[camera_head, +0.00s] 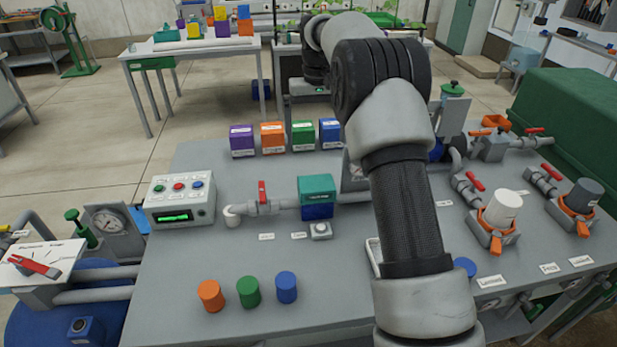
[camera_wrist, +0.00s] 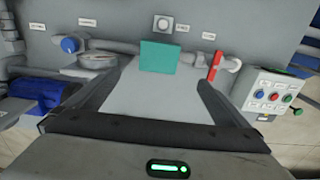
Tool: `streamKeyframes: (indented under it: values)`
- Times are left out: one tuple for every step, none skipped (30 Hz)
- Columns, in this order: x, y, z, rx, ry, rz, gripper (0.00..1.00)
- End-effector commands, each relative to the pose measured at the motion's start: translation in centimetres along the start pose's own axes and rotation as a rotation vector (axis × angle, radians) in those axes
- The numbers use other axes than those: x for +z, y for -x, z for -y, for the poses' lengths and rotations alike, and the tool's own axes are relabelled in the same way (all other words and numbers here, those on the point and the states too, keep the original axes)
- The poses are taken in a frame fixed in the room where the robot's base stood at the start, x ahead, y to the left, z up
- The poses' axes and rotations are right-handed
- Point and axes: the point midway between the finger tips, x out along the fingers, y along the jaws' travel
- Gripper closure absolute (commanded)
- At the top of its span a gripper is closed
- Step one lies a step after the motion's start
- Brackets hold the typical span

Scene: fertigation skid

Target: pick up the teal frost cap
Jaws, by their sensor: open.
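The teal frost cap (camera_head: 317,186) sits on top of a blue block (camera_head: 317,211) at the middle of the grey skid table (camera_head: 190,262). In the wrist view the teal cap (camera_wrist: 169,56) shows upper centre, just beyond and between the fingertips. My gripper (camera_wrist: 162,80) is open, with its two dark fingers spread wide and nothing held. The fingers look apart from the cap. In the head view my arm hides part of the table, and my gripper cannot be made out.
A grey pipe with a red-handled valve (camera_head: 262,192) runs left of the cap, towards a control box (camera_head: 180,200). A grey push button (camera_head: 321,230) stands in front. Several coloured boxes stand behind. Orange (camera_head: 210,296), green (camera_head: 248,292) and blue (camera_head: 286,287) cylinders stand near the front edge.

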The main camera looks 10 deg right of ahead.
Motion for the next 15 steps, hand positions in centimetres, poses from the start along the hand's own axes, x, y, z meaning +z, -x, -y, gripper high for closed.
streamKeyframes:
  values:
    - [-0.1,-0.6,0.0,0.000,0.000,0.003,0.00]
    - [-0.1,-0.9,0.0,0.000,0.000,0.004,0.00]
    - [-0.1,-1.4,0.0,0.000,0.000,0.005,0.00]
    - [-0.1,-1.9,0.0,0.000,0.000,0.006,0.00]
    - [-0.1,-2.4,0.0,0.000,0.000,0.006,0.00]
    - [-0.1,-3.3,0.0,0.000,0.000,0.007,0.00]
    - [0.0,-3.9,0.0,0.000,0.000,0.008,0.00]
    - [-0.1,-4.6,0.0,0.000,0.000,0.007,0.00]
    - [0.0,-5.5,0.0,0.000,0.000,0.008,0.00]
    - [0.0,-6.2,0.0,0.000,0.000,0.007,0.00]
    - [0.0,-6.8,0.0,0.000,0.000,0.007,0.00]
    - [0.0,-7.7,0.0,0.000,0.000,0.007,0.00]
    - [0.0,-8.3,0.0,0.000,0.000,0.007,0.00]
    - [0.0,-8.9,0.0,0.000,0.000,0.006,0.00]
    - [0.0,-9.7,0.0,0.000,0.000,0.007,0.00]
